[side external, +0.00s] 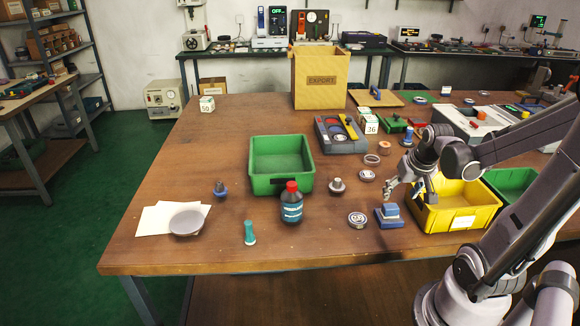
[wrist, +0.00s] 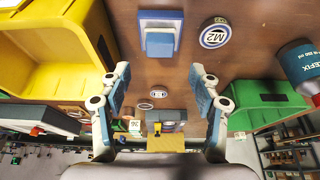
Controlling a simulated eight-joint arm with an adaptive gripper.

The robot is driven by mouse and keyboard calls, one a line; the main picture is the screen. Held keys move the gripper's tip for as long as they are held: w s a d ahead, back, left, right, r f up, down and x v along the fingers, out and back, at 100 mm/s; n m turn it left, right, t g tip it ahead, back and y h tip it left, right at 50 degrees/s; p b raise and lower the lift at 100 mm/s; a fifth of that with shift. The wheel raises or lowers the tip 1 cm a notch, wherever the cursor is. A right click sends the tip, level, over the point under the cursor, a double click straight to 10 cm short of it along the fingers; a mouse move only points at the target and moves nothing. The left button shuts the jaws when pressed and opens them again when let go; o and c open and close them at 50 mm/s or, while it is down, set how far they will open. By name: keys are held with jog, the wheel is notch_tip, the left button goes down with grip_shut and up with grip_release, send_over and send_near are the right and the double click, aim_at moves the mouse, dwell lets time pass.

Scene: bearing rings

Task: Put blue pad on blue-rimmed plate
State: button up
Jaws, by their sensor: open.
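The blue pad (side external: 390,209) is a small light-blue block. It sits on the square blue-rimmed plate (side external: 389,223), which has a pale inside, near the front right of the table. In the wrist view the pad (wrist: 160,43) overlaps the near edge of the plate (wrist: 146,19), whose pale inside shows behind it. My gripper (side external: 391,187) is above and just behind the pad, apart from it. In the wrist view its two fingers (wrist: 160,82) are spread wide with nothing between them.
A yellow bin (side external: 455,207) stands just right of the plate. An M2-marked round tin (side external: 357,219) lies close on the left. A dark bottle with a red cap (side external: 291,203) and a green bin (side external: 281,165) stand further left. The front table edge is near.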

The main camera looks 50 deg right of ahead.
jog(key=w+a+r+n+t+y, duration=0.1)
jog(key=w+a+r+n, duration=0.1)
jog(key=a, duration=0.6)
jog(key=w+a+r+n+t+y, duration=0.1)
jog(key=w+a+r+n, duration=0.2)
jog(key=a, duration=0.5)
jog(key=w+a+r+n+t+y, duration=0.1)
jog(key=a+n, duration=0.3)
jog(key=a, duration=0.4)
jog(key=shift+w+a+r+t, duration=0.25)
jog(key=shift+w+r+t, duration=0.35)
jog(key=shift+r, duration=0.3)
